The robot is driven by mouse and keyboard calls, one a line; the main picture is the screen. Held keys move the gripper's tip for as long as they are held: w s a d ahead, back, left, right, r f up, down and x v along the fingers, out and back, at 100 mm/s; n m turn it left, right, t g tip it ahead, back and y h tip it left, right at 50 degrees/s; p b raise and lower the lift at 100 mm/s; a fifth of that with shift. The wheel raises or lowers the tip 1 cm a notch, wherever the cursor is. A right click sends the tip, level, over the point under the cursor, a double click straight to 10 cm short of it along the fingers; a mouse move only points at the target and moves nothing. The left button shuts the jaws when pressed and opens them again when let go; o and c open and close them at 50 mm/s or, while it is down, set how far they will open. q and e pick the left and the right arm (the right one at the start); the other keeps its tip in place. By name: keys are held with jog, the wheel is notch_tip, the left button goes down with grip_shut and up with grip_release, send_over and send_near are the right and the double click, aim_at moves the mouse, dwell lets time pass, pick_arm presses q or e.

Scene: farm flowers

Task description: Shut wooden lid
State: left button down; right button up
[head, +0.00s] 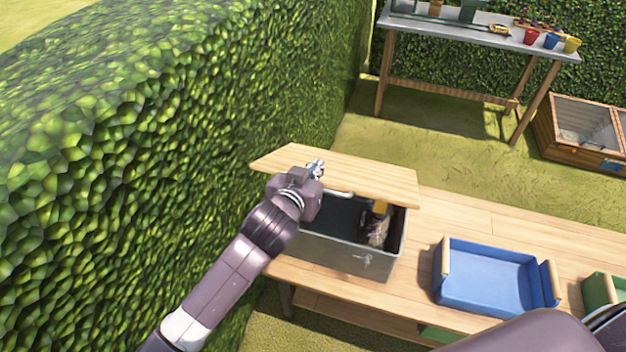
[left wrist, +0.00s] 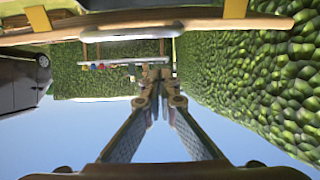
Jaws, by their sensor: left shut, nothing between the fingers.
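The wooden lid (head: 365,178) is a pale plank, open and tilted above the back of a grey metal box (head: 340,254). The box stands on the wooden bench, its dark inside showing in front of the lid. My left gripper (head: 316,168) is shut and empty, over the lid's left part in the head view; I cannot tell whether it touches. In the left wrist view its fingers (left wrist: 160,75) meet at the tips. A wood-coloured edge crosses the top there; I cannot tell whether it is the lid. My right gripper is out of view.
A brown and yellow item (head: 377,229) is inside the box. A blue tray (head: 490,278) with wooden handles stands to its right on the bench (head: 470,218), near a green tray (head: 604,290). A tall hedge (head: 150,130) rises close on the left. A potting table (head: 470,30) stands behind.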

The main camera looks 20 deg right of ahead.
pick_arm(q)
jog(key=shift+s+a+f+p, duration=0.2)
jog(key=shift+s+f+p, duration=0.15)
jog(key=shift+f, duration=0.3)
jog(key=shift+s+a+f+p, duration=0.2)
jog(key=shift+f+p, duration=0.2)
jog(key=shift+f, duration=0.2)
jog(key=shift+s+a+f, duration=0.15)
jog(key=shift+s+f, duration=0.15)
jog(key=shift+f, duration=0.1)
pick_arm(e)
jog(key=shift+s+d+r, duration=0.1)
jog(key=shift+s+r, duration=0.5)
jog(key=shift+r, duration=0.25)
pick_arm(q)
jog(key=shift+f, duration=0.1)
